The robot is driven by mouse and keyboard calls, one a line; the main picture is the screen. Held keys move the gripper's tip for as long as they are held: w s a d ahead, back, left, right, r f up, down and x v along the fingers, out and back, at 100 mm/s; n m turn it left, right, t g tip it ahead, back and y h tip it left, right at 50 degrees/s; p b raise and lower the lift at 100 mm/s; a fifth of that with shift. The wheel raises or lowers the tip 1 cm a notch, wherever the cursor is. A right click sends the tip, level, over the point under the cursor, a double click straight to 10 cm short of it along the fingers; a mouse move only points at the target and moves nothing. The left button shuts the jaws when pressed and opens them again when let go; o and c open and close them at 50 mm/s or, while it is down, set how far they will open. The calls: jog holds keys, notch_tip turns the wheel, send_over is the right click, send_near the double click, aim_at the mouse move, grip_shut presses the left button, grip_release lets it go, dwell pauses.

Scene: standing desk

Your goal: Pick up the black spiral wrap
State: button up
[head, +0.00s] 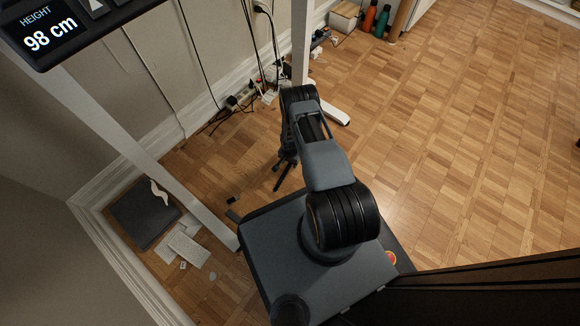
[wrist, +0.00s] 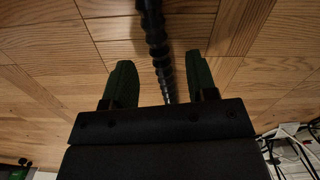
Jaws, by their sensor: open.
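The black spiral wrap (wrist: 157,45) is a dark, ribbed length in the wrist view. It runs from the top edge down between my two green fingers, narrowing toward the palm. My gripper (wrist: 159,68) is open, with one finger on each side of the wrap and visible space on both sides. I cannot tell how far the wrap is from the fingers in depth. In the head view my gripper (head: 284,174) is low over the wood floor beyond my arm. I cannot make out the wrap there.
Cables and white plugs (head: 268,96) lie along the wall, near a white desk foot (head: 331,115). A dark flat box (head: 140,216) and papers (head: 188,248) lie at left. Bottles (head: 370,18) stand at the back. The floor (head: 470,160) at right is clear.

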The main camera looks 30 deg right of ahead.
notch_tip(320, 180, down, 2)
jog(key=shift+b, duration=0.3)
jog(key=shift+r, duration=0.1)
jog(key=shift+c, duration=0.4)
grip_shut()
